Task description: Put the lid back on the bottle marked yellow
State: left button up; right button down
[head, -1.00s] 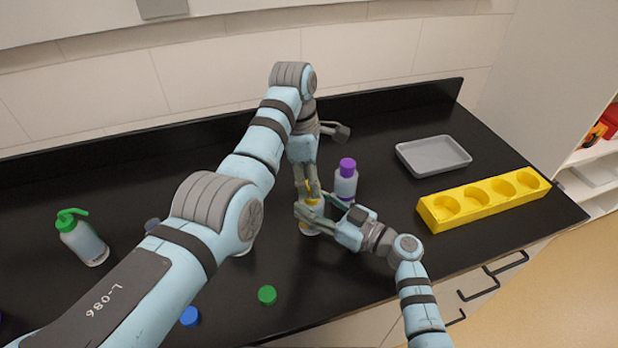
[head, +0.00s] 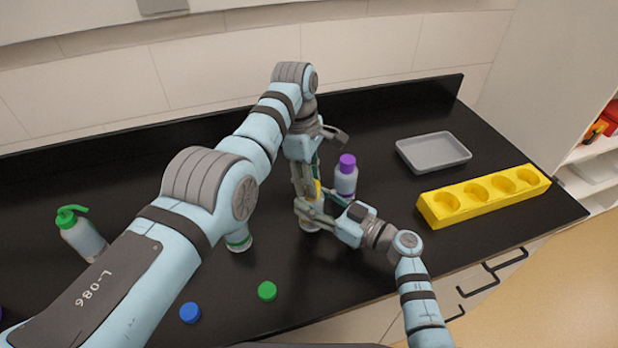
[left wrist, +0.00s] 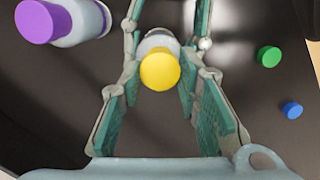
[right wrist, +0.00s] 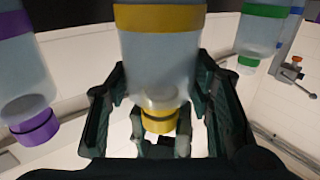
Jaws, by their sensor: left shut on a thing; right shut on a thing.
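The bottle marked yellow stands upright on the black bench; its yellow band shows in the right wrist view (right wrist: 160,18), and its base shows in the head view (head: 309,226). My right gripper (head: 303,208) is shut around its body. The yellow lid (left wrist: 160,70) is at the bottle's mouth, roughly in line with the neck; it also shows in the right wrist view (right wrist: 159,119). I cannot tell whether it is fully seated. My left gripper (head: 312,190), coming from above, is shut on the lid. Its fingers partly hide the lid in the head view.
A purple-lidded bottle (head: 345,177) stands close behind right. A green-banded bottle (head: 239,239) is left, partly behind my left arm. Green (head: 267,291) and blue (head: 190,313) lids lie in front. A yellow rack (head: 485,197), grey tray (head: 433,152) and green-topped wash bottle (head: 82,234) stand apart.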

pick_arm(q)
jog(key=o, duration=0.7)
jog(key=shift+r, duration=2.3)
